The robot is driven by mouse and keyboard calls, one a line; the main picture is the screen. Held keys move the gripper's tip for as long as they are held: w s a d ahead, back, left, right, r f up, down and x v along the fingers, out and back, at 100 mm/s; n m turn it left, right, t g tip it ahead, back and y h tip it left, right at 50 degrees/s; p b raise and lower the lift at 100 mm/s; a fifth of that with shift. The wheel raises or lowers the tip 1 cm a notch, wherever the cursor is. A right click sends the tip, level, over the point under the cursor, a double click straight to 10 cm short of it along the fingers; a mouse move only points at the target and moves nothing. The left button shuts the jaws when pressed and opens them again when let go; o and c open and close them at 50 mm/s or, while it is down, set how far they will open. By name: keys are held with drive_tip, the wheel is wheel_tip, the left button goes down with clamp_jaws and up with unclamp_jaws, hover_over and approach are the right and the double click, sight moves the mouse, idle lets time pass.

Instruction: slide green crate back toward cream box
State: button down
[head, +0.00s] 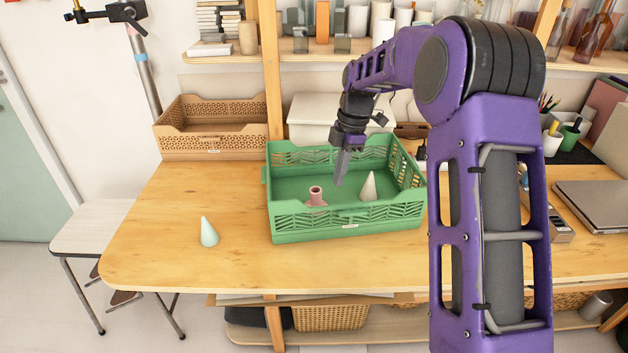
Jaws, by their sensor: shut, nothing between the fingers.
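The green crate (345,226) stands on the wooden table, with patterned slotted walls. Inside it are a pink flanged piece (316,194) on the left and a cream cone (369,186) on the right. The cream box (310,110) stands behind the crate, partly hidden by my arm and the crate's back wall. My gripper (341,179) points down over the crate's inside, with its fingers shut and empty. I cannot tell whether the fingertips touch the crate.
A tan crate (210,151) stands at the back left of the table. A pale mint cone (208,233) stands left of the green crate. Laptops (595,203) and pen cups lie at the right. A wooden post (270,70) rises behind.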

sight(293, 201)
drive_tip(key=s+a, duration=0.1)
drive_tip(key=a, duration=0.2)
drive_tip(key=s+a, duration=0.1)
drive_tip(key=a, duration=0.3)
drive_tip(key=s+a, duration=0.2)
drive_tip(key=a, duration=0.1)
drive_tip(key=shift+a, duration=0.25)
drive_tip(key=shift+s+f+b, duration=0.1)
drive_tip(key=shift+f+b, duration=0.3)
drive_tip(key=shift+f, duration=0.4)
drive_tip(key=shift+f, duration=0.1)
drive_tip(key=shift+w+d+f, duration=0.1)
drive_tip(key=shift+w+d, duration=0.05)
drive_tip(key=shift+d, duration=0.45)
drive_tip(key=shift+w+d+f, duration=0.1)
drive_tip(key=shift+d, duration=0.45)
drive_tip(key=shift+r, duration=0.1)
drive_tip(key=shift+w+r+p, duration=0.15)
drive_tip(key=shift+r+p, duration=0.6)
drive_tip(key=shift+p, duration=0.05)
drive_tip(key=shift+a, duration=0.15)
